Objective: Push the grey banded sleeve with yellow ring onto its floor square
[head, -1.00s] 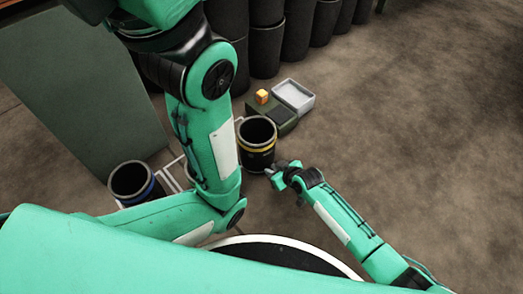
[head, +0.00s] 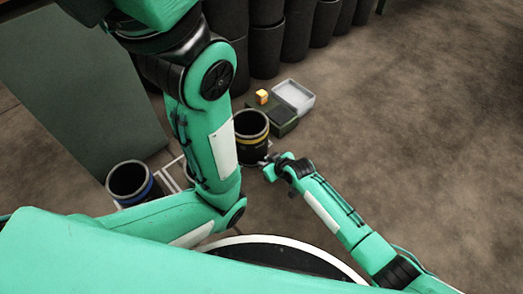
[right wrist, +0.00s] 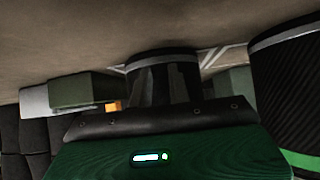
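The dark banded sleeve with the yellow ring (head: 250,140) stands upright on the floor in the head view, just right of my left arm, which hides its left edge. In the right wrist view, which looks upside down, a dark sleeve (right wrist: 163,62) stands straight ahead, probably the same one; its yellow ring does not show. My right gripper (head: 266,161) is low at the sleeve's near right side, touching it or very close; its fingers are too small to read. Pale floor lines (head: 172,174) show left of my left arm, partly hidden. My left gripper is not seen.
A blue-ringed sleeve (head: 134,182) stands left. A green-ringed sleeve (right wrist: 296,100) is near in the right wrist view. A dark green box with an orange cube (head: 262,96) and a grey tray (head: 294,96) lie behind. Floor on the right is clear.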

